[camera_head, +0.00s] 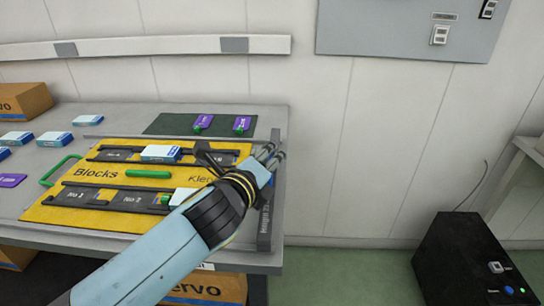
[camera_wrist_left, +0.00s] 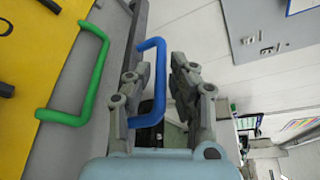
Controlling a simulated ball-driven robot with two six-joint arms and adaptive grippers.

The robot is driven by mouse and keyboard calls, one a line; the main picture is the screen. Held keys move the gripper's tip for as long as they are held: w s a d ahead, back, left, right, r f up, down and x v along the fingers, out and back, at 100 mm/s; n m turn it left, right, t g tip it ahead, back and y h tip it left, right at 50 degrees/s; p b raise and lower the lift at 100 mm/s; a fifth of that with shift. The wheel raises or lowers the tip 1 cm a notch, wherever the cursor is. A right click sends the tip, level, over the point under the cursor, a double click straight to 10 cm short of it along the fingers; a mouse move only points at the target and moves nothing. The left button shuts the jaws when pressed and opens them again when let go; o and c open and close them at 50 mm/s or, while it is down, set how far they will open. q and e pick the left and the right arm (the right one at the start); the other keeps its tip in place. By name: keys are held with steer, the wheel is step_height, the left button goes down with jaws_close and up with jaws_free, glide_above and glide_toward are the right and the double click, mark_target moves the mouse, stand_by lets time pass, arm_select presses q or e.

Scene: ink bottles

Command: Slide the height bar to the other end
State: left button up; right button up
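The height bar (camera_head: 264,232) is a dark grey strip with pale lettering along the table's right edge in the head view. My left forearm and gripper hide part of it. In the left wrist view a blue handle (camera_wrist_left: 160,80) stands between the fingers of my left gripper (camera_wrist_left: 160,68). The blue handle is hidden there. My right gripper is not in view.
A yellow board (camera_head: 95,212) labelled "Blocks" lies left of the bar, with a green handle (camera_head: 62,170) at its left end. Another green handle (camera_wrist_left: 95,75) is close to my left gripper. Purple tags (camera_head: 203,121) lie behind. A black box (camera_head: 465,260) stands at right.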

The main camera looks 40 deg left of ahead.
arm_select(q)
steer(key=shift+x, duration=0.75)
jaws_close()
